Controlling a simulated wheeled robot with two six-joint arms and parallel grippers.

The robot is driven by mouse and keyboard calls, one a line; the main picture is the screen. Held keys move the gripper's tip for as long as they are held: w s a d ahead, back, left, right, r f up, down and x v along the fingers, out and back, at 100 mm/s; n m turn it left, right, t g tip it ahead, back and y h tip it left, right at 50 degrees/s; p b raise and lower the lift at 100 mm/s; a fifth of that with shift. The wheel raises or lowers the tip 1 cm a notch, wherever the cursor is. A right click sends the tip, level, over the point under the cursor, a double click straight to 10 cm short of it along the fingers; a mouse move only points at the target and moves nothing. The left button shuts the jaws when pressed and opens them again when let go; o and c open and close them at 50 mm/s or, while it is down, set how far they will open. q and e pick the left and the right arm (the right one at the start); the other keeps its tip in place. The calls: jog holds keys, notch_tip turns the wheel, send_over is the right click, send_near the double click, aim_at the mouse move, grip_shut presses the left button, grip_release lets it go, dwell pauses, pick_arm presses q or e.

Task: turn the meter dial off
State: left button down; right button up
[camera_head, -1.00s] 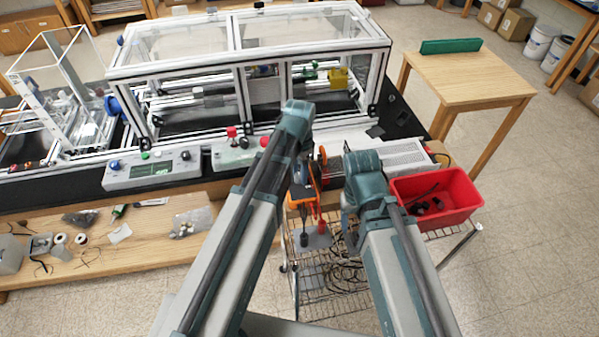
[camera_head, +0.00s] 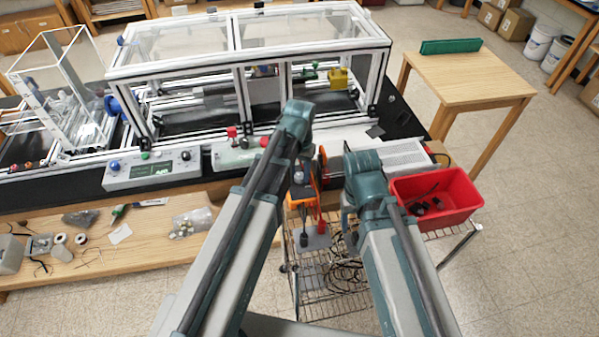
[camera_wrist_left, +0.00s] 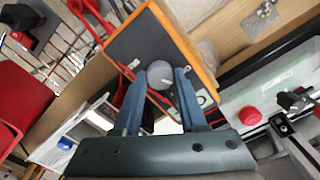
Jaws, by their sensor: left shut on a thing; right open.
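The meter (camera_wrist_left: 140,43) is a box with a dark face and orange edges in the left wrist view. Its round grey dial (camera_wrist_left: 158,72) sits between the fingers of my left gripper (camera_wrist_left: 160,84), which is shut on it. The dial's pointer setting cannot be read. In the head view the meter's orange casing (camera_head: 303,199) shows below the end of my left arm, and the dial is hidden there. My right gripper (camera_head: 349,222) is open to the right of the meter, partly hidden by its own arm.
Red cables run beside the meter. A red bin (camera_head: 455,190) with dark parts stands right of my right arm. A control box (camera_head: 152,171) and a framed enclosure (camera_head: 245,70) stand on the black bench. A wire cart (camera_head: 335,300) is below.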

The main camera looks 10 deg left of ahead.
aim_at(300, 176)
pick_arm(q)
jog(key=n, duration=0.5)
jog(key=shift+n, duration=0.3)
dwell(0.4)
jog(key=shift+c, duration=2.2)
grip_release()
jog(key=shift+r, duration=0.1)
notch_tip(300, 176, up, 14)
jog(key=p, duration=1.4)
jog(key=shift+f, duration=0.25)
